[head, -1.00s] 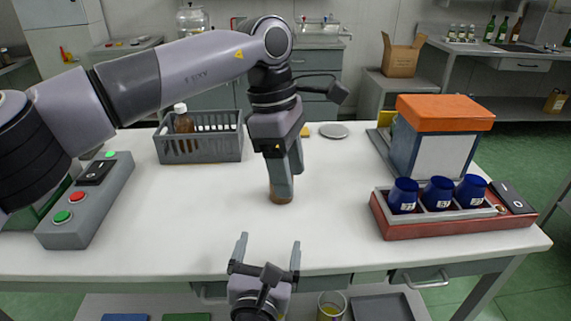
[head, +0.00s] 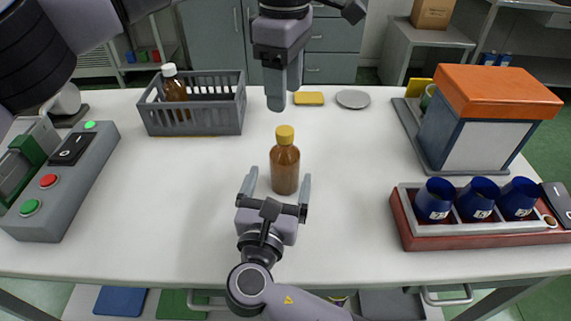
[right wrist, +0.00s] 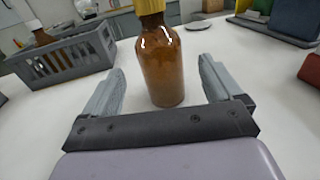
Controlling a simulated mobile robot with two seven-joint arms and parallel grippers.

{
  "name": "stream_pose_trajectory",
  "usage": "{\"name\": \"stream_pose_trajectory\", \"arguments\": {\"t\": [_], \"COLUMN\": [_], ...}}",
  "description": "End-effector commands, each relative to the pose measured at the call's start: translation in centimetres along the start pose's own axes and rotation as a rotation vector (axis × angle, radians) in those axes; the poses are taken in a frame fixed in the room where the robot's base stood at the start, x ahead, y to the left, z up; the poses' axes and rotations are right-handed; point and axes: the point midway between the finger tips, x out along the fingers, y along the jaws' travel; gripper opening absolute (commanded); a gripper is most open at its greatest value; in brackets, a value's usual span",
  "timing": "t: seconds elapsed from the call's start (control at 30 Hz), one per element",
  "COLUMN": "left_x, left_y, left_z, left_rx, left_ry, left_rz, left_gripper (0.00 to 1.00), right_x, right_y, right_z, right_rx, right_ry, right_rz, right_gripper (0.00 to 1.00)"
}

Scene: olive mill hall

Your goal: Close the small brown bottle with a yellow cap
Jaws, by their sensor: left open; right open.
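The small brown bottle (head: 285,170) stands upright on the white table with a yellow cap (head: 285,135) on its mouth; I cannot tell whether the cap is screwed tight. In the right wrist view the bottle (right wrist: 162,65) stands between and just beyond the open fingers, with the cap cut off at the top edge. My right gripper (head: 278,188) is open, low over the table, its fingers to either side of the bottle's near side. My left gripper (head: 284,88) is above and behind the bottle, apart from the cap, with nothing seen in its fingers.
A grey crate (head: 222,128) at the back left holds a white-capped brown bottle (head: 174,90). A button box (head: 58,200) is at the left. A red tray (head: 425,236) with blue cups and an orange-topped machine (head: 500,92) stand at the right. A yellow sponge (head: 308,98) and grey disc (head: 352,98) lie behind.

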Motion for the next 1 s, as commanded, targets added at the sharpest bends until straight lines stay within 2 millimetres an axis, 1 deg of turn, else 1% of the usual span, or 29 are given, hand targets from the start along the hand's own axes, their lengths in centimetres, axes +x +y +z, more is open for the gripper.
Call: {"name": "stream_pose_trajectory", "arguments": {"t": [0.17,0.4,0.5,0.6,0.73,0.97,1.0], "left_x": [0.0,0.0,0.0,0.0,0.0,0.0,0.0], "left_y": [0.0,0.0,0.0,0.0,0.0,0.0,0.0], "left_z": [0.0,0.0,0.0,0.0,0.0,0.0,0.0], "left_rx": [0.000,0.000,0.000,0.000,0.000,0.000,0.000], "left_ry": [-0.001,-0.001,-0.001,-0.002,-0.002,-0.001,-0.001], "left_rz": [0.000,0.000,0.000,0.000,0.000,0.000,0.000], "left_gripper": [0.56,0.56,0.56,0.56,0.56,0.56,0.56], "right_x": [0.9,4.5,5.7,6.6,7.1,7.2,7.2], "right_y": [0.0,0.0,0.0,0.0,0.0,0.0,0.0], "right_z": [0.0,0.1,0.0,0.0,0.0,0.0,0.0], "right_rx": [-0.001,-0.002,0.000,-0.001,0.000,0.001,0.001], "right_ry": [-0.002,-0.002,-0.001,-0.001,0.001,0.001,0.001], "right_rz": [-0.001,-0.001,-0.001,0.000,0.000,0.001,0.001], "right_gripper": [0.92,0.92,0.92,0.92,0.92,0.92,0.89]}}
